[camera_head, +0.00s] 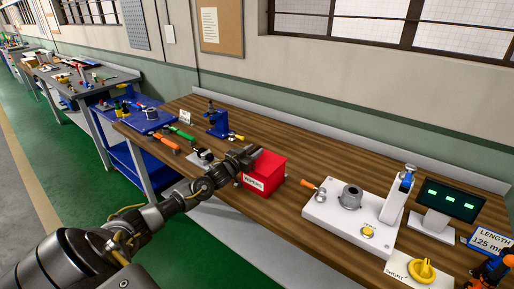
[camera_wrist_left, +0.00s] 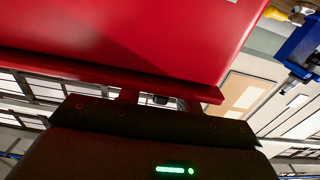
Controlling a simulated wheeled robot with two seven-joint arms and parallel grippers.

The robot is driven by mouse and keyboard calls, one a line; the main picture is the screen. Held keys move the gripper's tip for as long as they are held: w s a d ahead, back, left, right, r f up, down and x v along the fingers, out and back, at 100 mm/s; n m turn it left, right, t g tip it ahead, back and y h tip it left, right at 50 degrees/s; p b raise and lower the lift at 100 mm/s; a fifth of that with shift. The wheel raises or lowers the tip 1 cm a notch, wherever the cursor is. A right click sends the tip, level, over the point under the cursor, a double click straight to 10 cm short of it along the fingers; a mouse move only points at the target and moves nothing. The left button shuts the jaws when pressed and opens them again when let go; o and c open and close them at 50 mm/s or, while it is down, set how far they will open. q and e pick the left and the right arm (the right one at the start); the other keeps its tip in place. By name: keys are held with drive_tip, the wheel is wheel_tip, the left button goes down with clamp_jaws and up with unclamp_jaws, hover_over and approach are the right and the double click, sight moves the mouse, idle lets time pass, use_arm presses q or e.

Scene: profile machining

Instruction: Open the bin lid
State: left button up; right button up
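The red bin (camera_head: 265,173) with a white label on its front stands on the wooden bench. Its lid looks shut. My left gripper (camera_head: 245,157) is at the upper left edge of the bin, by the lid. In the left wrist view the red bin (camera_wrist_left: 130,35) fills the top, and its projecting rim lies just in front of the dark gripper body (camera_wrist_left: 150,140). The fingers are mostly hidden there, so I cannot tell whether they are open or touch the lid.
A white fixture plate (camera_head: 330,228) with a grey cylinder stands right of the bin, with a dark display (camera_head: 450,203) beyond. A blue tool stand (camera_head: 217,122) and several hand tools lie left of the bin. Bare wood (camera_head: 305,165) is behind and right of it.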

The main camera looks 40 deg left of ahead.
use_arm(q)
drive_tip(key=shift+w, duration=1.05)
drive_tip(key=c, duration=0.7)
clamp_jaws()
use_arm(e)
drive_tip(key=shift+s+a+r, duration=0.2)
drive_tip(key=shift+s+a, duration=0.05)
drive_tip(key=shift+s, duration=0.4)
drive_tip(key=shift+d, duration=0.15)
